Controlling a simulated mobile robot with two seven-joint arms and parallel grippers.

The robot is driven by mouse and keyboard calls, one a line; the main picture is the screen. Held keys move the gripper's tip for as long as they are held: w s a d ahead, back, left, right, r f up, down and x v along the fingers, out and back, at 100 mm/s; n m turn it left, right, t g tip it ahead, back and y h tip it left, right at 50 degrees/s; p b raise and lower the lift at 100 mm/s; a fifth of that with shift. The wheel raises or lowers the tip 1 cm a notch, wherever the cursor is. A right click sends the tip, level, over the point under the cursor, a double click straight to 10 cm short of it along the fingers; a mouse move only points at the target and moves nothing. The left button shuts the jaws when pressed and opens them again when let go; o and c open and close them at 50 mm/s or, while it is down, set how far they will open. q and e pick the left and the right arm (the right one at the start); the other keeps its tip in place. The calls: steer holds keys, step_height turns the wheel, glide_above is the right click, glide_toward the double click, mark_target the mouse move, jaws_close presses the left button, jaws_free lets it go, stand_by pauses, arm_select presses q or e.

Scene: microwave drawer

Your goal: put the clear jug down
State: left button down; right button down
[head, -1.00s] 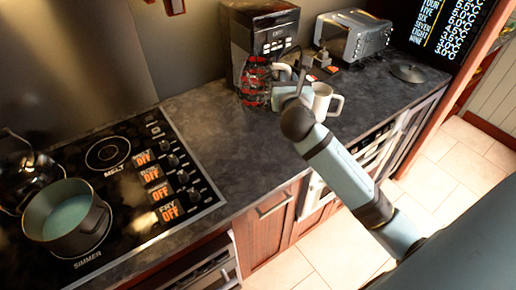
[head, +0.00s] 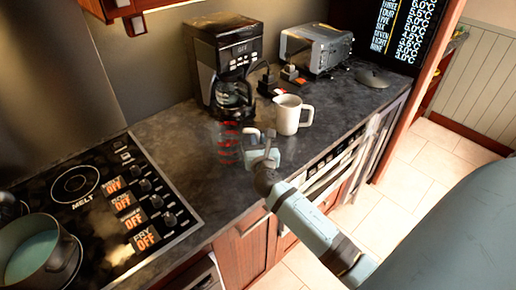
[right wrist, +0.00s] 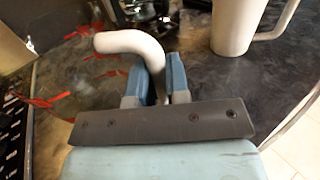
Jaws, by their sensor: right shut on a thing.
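The clear jug (head: 229,146), see-through with red bands, is at the counter in front of the coffee maker, left of my right gripper (head: 265,150). It looks upright. I cannot tell whether its base touches the counter. In the right wrist view, the pale curved jug handle (right wrist: 130,42) runs down between the blue fingers of my right gripper (right wrist: 158,82), which is shut on it. The jug's body there shows only as faint red marks on the left. My left gripper is out of view.
A white pitcher (head: 290,115) stands close, right of the jug. Behind are the coffee maker (head: 222,60) with its dark carafe and a toaster (head: 316,48). The hob (head: 90,190) with a pot (head: 35,250) is left. The counter (head: 180,140) between hob and jug is clear.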

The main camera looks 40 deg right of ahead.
steer(key=shift+f, duration=1.2)
steer(key=c, duration=1.1)
jaws_free()
